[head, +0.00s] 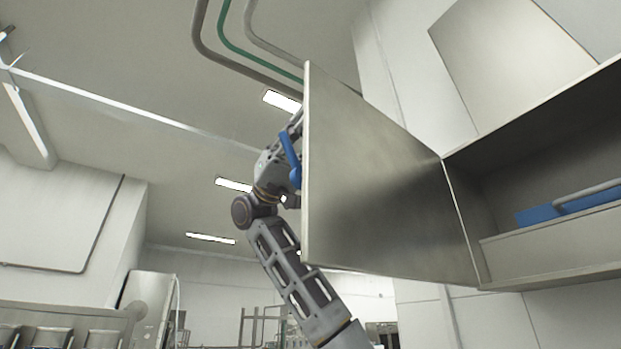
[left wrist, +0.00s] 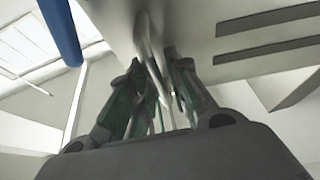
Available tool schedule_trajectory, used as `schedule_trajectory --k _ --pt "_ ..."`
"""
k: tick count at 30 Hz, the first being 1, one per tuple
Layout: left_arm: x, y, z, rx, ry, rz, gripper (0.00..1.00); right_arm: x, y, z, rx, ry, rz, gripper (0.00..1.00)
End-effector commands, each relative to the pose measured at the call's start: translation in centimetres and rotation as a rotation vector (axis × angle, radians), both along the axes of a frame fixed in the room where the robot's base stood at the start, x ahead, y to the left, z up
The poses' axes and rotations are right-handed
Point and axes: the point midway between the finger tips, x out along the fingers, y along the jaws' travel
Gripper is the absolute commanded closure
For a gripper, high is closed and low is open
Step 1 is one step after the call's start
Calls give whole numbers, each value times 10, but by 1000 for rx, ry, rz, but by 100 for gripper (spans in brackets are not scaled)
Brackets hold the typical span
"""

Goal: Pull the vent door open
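The vent door (head: 380,190) is a flat metal panel in the head view. It stands swung out from the metal cabinet (head: 545,250), hinged along its right edge, with the cabinet's inside showing. My left gripper (head: 292,165) is at the door's far left edge, partly hidden behind it. In the left wrist view, the fingers of my left gripper (left wrist: 152,70) draw in close on both sides of a pale metal bar (left wrist: 150,40) at the door's slotted face (left wrist: 230,55). Whether they press on it cannot be told. My right gripper is not in view.
A blue bar (head: 290,158) shows beside my left gripper, and a blue bar also shows in the left wrist view (left wrist: 60,30). A blue object (head: 540,214) and a grey tube (head: 590,192) are inside the cabinet. Open room lies left of the door.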

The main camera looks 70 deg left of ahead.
Motion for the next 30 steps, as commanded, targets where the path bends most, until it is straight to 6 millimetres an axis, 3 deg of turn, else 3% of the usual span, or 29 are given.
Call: schedule_trajectory --k 14,30 --pt "-2 8 -4 2 0 0 81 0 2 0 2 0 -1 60" --pt "-22 72 -31 -1 1 1 81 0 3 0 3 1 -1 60"
